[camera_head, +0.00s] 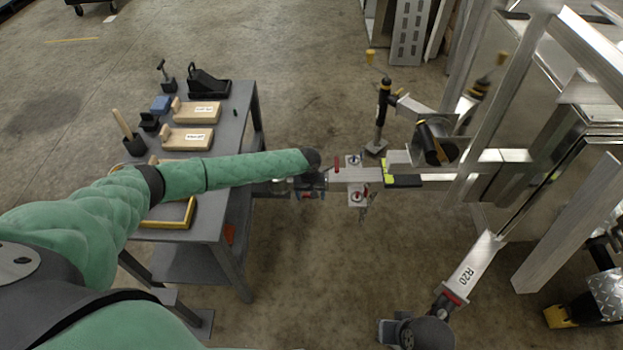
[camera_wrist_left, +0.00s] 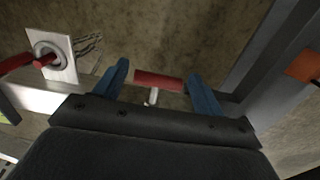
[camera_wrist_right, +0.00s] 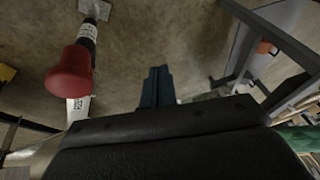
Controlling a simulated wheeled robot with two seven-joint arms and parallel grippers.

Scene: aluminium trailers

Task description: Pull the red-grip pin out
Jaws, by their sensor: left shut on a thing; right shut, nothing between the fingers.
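In the left wrist view my left gripper (camera_wrist_left: 158,84) has its blue fingers at the two ends of a red grip (camera_wrist_left: 158,80). A short pale shank (camera_wrist_left: 152,98) runs from the grip; its far end is hidden behind my gripper body, so I cannot tell whether it sits in a hole. In the head view my left gripper (camera_head: 311,186) is at the left end of the silver trailer tongue (camera_head: 345,175). A plate with a ringed hole (camera_wrist_left: 48,55) and another red handle (camera_wrist_left: 14,65) lie left of it. My right gripper (camera_wrist_right: 157,87) is shut and empty.
A grey table (camera_head: 226,150) with wooden blocks and small tools stands on the left. A jack (camera_head: 383,115) stands behind the tongue. A trailer bar marked R20 (camera_head: 467,272) is at lower right. A red knob (camera_wrist_right: 70,75) is left of my right gripper. Floor is open in front.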

